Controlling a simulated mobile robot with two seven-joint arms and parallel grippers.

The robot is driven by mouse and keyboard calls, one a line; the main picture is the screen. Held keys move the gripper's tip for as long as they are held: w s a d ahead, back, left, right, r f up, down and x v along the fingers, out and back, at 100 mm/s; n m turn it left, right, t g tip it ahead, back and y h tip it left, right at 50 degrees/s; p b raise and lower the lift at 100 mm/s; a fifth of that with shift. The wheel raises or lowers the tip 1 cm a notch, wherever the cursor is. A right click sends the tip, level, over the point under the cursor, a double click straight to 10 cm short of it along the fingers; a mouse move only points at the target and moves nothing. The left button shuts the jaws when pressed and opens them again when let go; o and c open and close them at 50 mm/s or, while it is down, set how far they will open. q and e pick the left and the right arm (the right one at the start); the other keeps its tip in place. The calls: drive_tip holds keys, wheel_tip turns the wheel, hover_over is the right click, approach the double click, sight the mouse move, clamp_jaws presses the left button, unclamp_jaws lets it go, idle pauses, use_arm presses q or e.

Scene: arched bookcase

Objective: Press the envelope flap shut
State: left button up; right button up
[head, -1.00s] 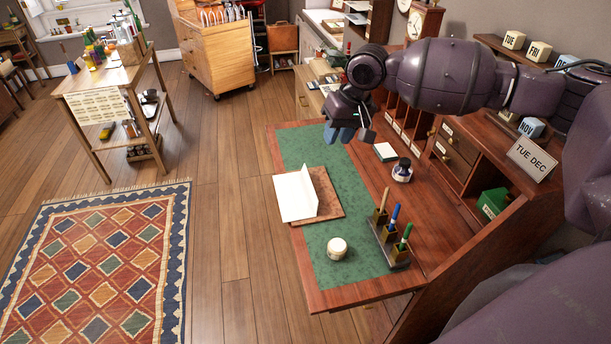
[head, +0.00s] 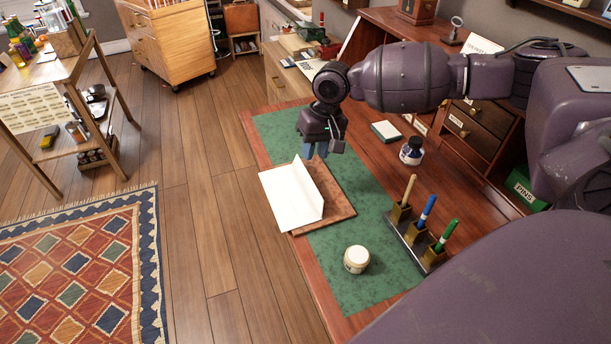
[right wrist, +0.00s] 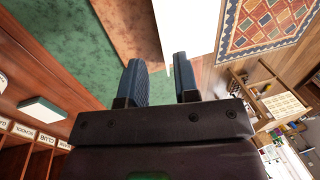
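The white envelope (head: 288,198) lies on a brown board (head: 336,200) on the desk, and its flap (head: 310,188) stands up along the right side. My right gripper (head: 315,153) hangs just beyond the envelope's far end, above the board's far edge, and appears apart from the flap. In the right wrist view its two blue fingers (right wrist: 161,78) are spread with nothing between them. The envelope (right wrist: 186,22) and board (right wrist: 130,25) show beyond the fingertips there. My left gripper is not in view.
A green mat (head: 275,130) covers part of the desk. A white-lidded jar (head: 356,259), a holder with several upright tools (head: 415,238), an ink bottle (head: 411,151) and a note pad (head: 386,131) stand right of or nearer than the envelope.

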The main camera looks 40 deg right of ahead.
sight(308, 174)
drive_tip(key=b+x, duration=0.1)
drive_tip(key=x, duration=0.6)
drive_tip(key=shift+f+b, duration=0.15)
drive_tip(key=shift+b, duration=0.15)
drive_tip(key=shift+a+f, duration=0.1)
drive_tip(key=shift+f, duration=0.45)
drive_tip(key=c, duration=0.5)
clamp_jaws()
